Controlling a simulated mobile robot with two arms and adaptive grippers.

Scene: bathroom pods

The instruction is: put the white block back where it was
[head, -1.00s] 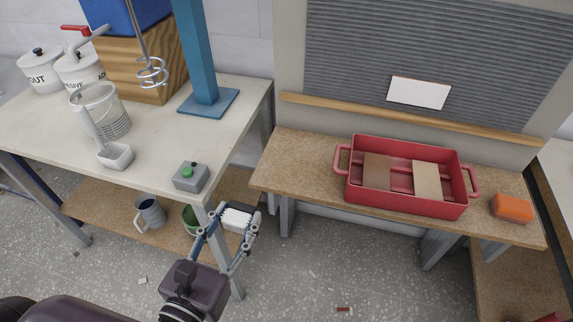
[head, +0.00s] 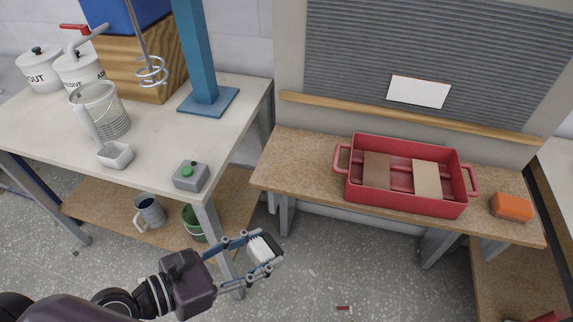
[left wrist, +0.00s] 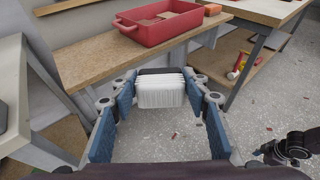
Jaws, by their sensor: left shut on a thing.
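My left gripper (head: 262,249) is shut on the white block (head: 261,249). The block has a white ribbed face and a dark part on its far side. It is held in the air over the floor, between the work table and the bench. In the left wrist view the white block (left wrist: 161,91) sits between the blue fingertips. A dark mechanical part at the lower right of the left wrist view (left wrist: 296,148) looks like part of my right arm; its fingers cannot be made out.
A red tray (head: 405,207) with a brown and a beige slab stands on the wooden bench (head: 290,165). An orange block (head: 511,207) lies at its right. The bench's left end is clear.

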